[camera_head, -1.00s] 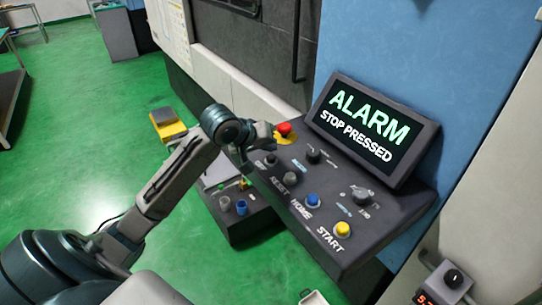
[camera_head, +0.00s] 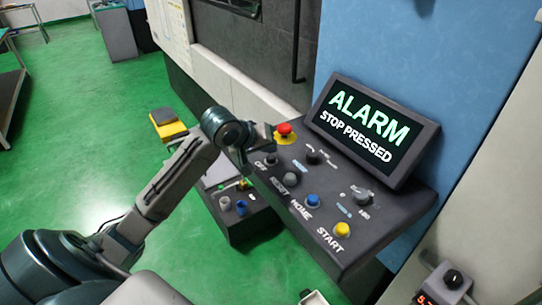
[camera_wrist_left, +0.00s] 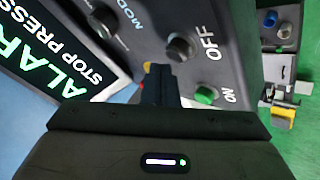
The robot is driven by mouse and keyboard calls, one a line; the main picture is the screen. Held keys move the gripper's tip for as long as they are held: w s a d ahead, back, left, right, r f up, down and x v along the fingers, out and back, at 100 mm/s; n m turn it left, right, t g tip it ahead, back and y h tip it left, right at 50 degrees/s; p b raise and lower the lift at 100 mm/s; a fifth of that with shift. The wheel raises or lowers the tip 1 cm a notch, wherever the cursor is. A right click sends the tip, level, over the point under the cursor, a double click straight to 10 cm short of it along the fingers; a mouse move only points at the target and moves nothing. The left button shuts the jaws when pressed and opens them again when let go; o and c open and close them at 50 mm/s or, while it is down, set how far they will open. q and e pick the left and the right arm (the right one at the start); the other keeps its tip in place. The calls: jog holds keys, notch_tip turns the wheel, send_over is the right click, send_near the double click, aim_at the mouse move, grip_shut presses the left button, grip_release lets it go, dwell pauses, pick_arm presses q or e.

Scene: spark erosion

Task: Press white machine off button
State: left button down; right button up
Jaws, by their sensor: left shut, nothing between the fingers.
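The off button (camera_wrist_left: 180,48) is a dark round knob beside the word OFF in the left wrist view. In the head view the off button (camera_head: 271,158) shows on the sloped console, below my left gripper (camera_head: 264,138). The gripper's fingers (camera_wrist_left: 155,82) are shut with nothing between them. In the wrist view they overlap the panel close to the off button; whether they touch it I cannot tell.
The console screen (camera_head: 365,130) reads ALARM STOP PRESSED. A red mushroom button (camera_head: 284,130) stands close to the left gripper. A blue button (camera_head: 313,200), a yellow button (camera_head: 342,229) and a grey knob (camera_head: 362,195) are nearer the front. Green floor lies open at left.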

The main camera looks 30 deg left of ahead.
aim_at(268, 159)
pick_arm(q)
jog(key=shift+f, duration=0.25)
jog(key=shift+f, duration=0.4)
dwell(0.8)
jog(key=shift+r+p, duration=0.1)
jog(key=shift+p, duration=0.2)
jog(key=shift+r+p, duration=0.7)
jog(key=shift+p, duration=0.35)
notch_tip(268, 159, up, 5)
jog(key=p, duration=0.6)
jog(key=shift+r, duration=0.1)
